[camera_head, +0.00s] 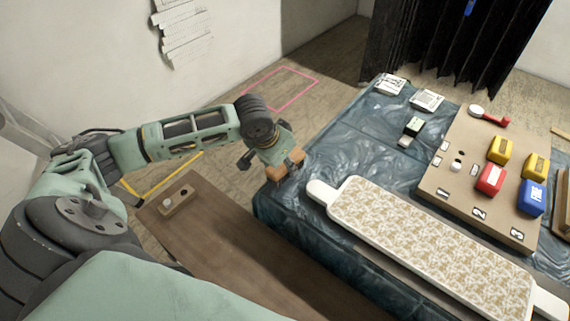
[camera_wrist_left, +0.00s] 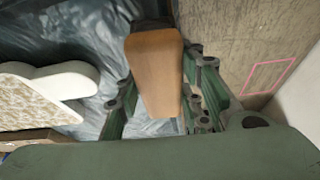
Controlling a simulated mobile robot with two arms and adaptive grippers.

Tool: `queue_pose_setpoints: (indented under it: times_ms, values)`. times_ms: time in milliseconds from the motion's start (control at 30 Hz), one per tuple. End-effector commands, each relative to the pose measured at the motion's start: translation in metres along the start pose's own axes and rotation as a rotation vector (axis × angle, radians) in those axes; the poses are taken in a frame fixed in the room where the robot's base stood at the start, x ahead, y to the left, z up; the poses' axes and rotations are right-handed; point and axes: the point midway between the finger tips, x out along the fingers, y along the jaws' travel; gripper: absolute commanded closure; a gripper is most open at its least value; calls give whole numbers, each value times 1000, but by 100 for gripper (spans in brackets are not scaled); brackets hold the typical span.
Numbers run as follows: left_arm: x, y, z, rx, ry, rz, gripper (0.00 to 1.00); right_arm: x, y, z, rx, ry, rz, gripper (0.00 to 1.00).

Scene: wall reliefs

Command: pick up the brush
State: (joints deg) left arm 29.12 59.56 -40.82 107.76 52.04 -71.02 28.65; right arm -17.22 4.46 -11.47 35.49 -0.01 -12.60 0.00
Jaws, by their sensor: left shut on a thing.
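My left gripper (camera_head: 272,165) is at the near left corner of the blue-covered table. It is shut on a tan wooden piece (camera_head: 293,160), which looks like the brush. In the left wrist view the wooden piece (camera_wrist_left: 155,75) lies between the fingers, with a darker brown part at its far end. I see no bristles, and I cannot tell whether it touches the table cover. My right gripper is not in view.
The blue-covered table (camera_head: 345,150) bears a long white patterned board (camera_head: 430,245). Beyond it is a wooden board (camera_head: 460,190) with yellow, red and blue blocks and a red-handled tool (camera_head: 492,117). A low brown bench (camera_head: 225,235) stands left of the table.

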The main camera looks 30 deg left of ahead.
Motion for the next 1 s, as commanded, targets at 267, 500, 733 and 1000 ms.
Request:
queue_pose_setpoints:
  times_ms: [267,500,733,1000]
  values:
    - [-4,0,-3,0,3,0,94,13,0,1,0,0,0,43]
    - [-47,8,-21,3,5,6,94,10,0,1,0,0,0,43]
    - [-75,61,-33,5,6,7,94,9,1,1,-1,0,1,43]
    - [-100,104,-43,2,3,3,94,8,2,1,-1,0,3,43]
